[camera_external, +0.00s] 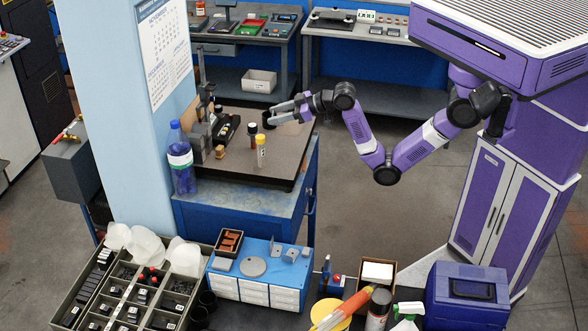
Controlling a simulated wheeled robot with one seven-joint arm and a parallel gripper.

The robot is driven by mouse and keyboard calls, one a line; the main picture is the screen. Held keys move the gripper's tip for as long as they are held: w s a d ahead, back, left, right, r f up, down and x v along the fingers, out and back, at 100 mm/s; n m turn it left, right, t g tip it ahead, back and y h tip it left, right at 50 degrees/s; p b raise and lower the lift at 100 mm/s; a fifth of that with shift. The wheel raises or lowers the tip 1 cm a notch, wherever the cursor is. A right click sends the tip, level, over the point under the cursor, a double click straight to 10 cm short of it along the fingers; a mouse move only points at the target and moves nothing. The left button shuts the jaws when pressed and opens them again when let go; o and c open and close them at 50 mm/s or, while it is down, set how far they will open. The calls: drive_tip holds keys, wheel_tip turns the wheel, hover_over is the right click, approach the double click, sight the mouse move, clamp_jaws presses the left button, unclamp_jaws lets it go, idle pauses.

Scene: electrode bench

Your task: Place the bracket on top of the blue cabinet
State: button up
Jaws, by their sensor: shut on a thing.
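My gripper (277,112) reaches in from the right above the far right part of the brown-topped bench. Its grey fingers are shut on a small dark thing (268,119) at their tips. The thing is too small and too covered by the fingers for me to tell whether it is a bracket. A small blue cabinet (254,288) with white drawers stands at the front. Small grey bracket-like pieces (275,247) stand on its top, beside a grey disc (253,266) and a tray of brown pieces (229,243).
A light blue pillar (120,100) rises at left. A parts tray (95,262) and a blue toolbox (467,297) flank the small cabinet.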

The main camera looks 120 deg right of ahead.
sight(279, 269)
drive_tip(key=w+a+f+n+t+y+b, duration=0.1)
drive_tip(key=w+a+f, duration=0.2)
drive_tip(key=w+a, duration=0.2)
drive_tip(key=w+a+f+n+t+y+b, duration=0.1)
drive_tip(key=w+a+f+n+y+b, duration=0.1)
drive_tip(key=w+a, duration=0.3)
drive_tip(key=a+f, duration=0.1)
drive_tip(key=a, duration=0.2)
drive_tip(key=shift+w+f+b, duration=0.2)
drive_tip(key=shift+f+b, duration=0.1)
drive_tip(key=shift+f, duration=0.05)
drive_tip(key=w+a+f+n+y+b, duration=0.1)
drive_tip(key=w+a+f, duration=0.1)
drive_tip(key=a, duration=0.4)
drive_tip(key=w+a+f+n+t+y+b, duration=0.1)
drive_tip(key=w+a+f+y+b, duration=0.1)
drive_tip(key=a, duration=0.5)
drive_tip(key=w+a+f+n+y+b, duration=0.1)
drive_tip(key=w+a+f+n, duration=0.1)
drive_tip(key=a, duration=0.4)
drive_tip(key=shift+w+a+f+y, duration=0.2)
drive_tip(key=shift+w+f, duration=0.1)
drive_tip(key=shift+w, duration=0.4)
drive_tip(key=shift+w+a+f+y, duration=0.1)
drive_tip(key=shift+w+f+y, duration=0.15)
drive_tip(key=shift+w, duration=0.4)
drive_tip(key=f, duration=1.9)
drive_tip(key=shift+w+a+f, duration=0.1)
drive_tip(key=shift+w+f, duration=0.3)
drive_tip(key=shift+f, duration=0.1)
